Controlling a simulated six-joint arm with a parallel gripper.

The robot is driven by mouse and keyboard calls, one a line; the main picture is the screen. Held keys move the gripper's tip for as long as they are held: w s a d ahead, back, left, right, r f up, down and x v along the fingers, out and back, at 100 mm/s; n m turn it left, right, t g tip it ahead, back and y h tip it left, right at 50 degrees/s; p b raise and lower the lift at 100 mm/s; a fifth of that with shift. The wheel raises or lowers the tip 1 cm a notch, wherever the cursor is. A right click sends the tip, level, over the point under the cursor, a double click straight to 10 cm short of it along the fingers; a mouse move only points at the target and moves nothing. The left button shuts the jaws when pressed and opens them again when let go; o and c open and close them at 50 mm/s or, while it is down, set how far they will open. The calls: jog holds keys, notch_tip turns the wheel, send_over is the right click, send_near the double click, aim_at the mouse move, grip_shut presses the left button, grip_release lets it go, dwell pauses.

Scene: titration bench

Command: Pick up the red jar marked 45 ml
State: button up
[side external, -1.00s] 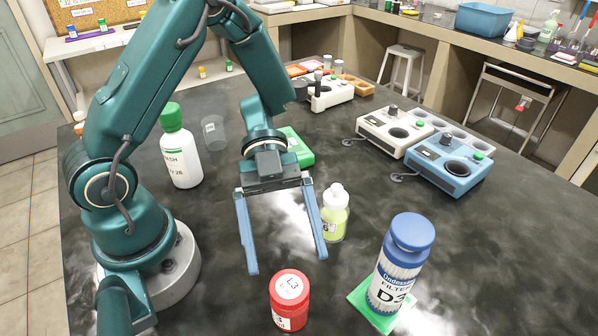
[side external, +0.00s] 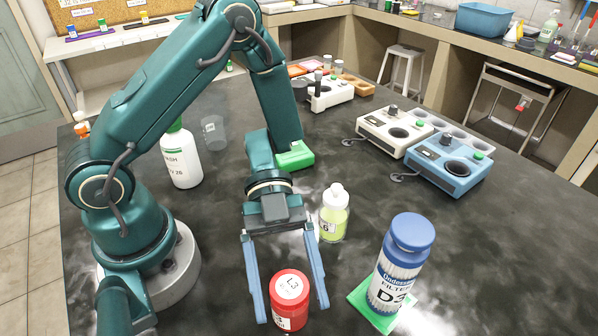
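The red jar (side external: 289,303) stands upright on the dark bench at the bottom centre of the side view. Its lid carries a white label that reads like "L3"; I cannot read a 45 ml mark. My gripper (side external: 292,312) is open, with its two blue fingers spread on the left and right of the jar. The fingers reach down to about the jar's height in the picture. A gap shows on both sides, so the fingers do not appear to touch it.
A blue-capped filter bottle (side external: 401,262) on a green pad (side external: 358,300) stands to the right. A white-capped dropper bottle (side external: 334,213) stands just behind the right finger. A white wash bottle (side external: 181,158) and a green block (side external: 295,156) are farther back. Two instruments (side external: 395,131) (side external: 447,168) stand at the right.

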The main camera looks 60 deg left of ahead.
jog(key=c, duration=1)
jog(key=shift+r, duration=0.1)
jog(key=shift+c, duration=0.2)
